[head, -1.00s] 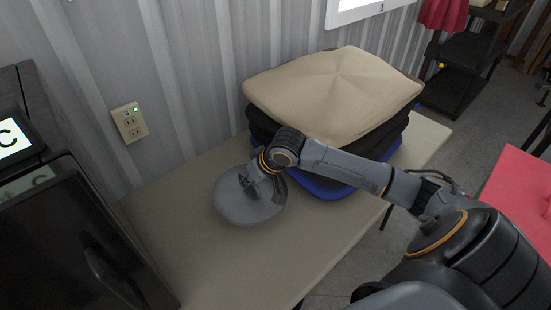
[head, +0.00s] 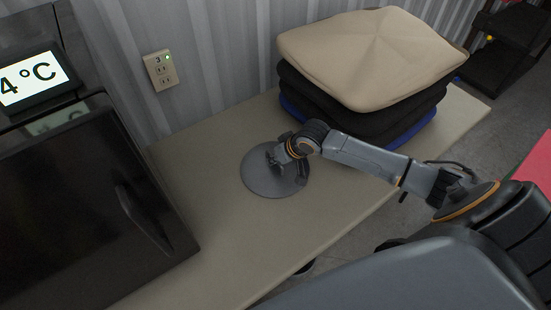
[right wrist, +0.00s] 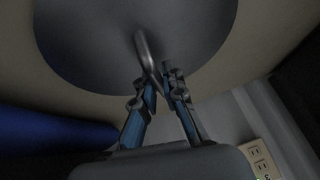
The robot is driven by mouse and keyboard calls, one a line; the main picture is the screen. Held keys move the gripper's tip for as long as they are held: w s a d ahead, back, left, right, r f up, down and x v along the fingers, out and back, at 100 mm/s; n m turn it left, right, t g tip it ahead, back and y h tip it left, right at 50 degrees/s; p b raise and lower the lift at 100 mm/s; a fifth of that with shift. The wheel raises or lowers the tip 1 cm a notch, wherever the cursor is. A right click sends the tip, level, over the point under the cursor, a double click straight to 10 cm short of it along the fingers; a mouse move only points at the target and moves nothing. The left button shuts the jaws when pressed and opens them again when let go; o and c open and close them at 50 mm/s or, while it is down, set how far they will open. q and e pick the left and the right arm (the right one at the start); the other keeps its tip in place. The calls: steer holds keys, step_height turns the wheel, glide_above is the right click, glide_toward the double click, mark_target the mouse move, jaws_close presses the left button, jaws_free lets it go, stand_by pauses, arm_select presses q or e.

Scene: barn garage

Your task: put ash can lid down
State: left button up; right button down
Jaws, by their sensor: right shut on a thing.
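The ash can lid (head: 268,182) is a round grey disc over the beige table (head: 215,215) in the head view. It lies flat or nearly so; I cannot tell whether it touches the table top. My right gripper (head: 280,155) is at the lid's upper middle. In the right wrist view the lid (right wrist: 95,40) fills the upper part, and its curved metal handle (right wrist: 145,52) runs between the fingers of my right gripper (right wrist: 160,88), which are closed on it. My left gripper is not in view.
A stack of cushions (head: 375,55), beige on top, stands right of the lid. A black appliance (head: 80,200) with a temperature display (head: 35,78) is at left. A wall outlet (head: 160,70) is behind. Bare table top lies left and in front of the lid.

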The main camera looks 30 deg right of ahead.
steer(key=c, duration=1.4)
jaws_free()
steer(key=shift+f, duration=0.15)
steer(key=shift+c, duration=0.2)
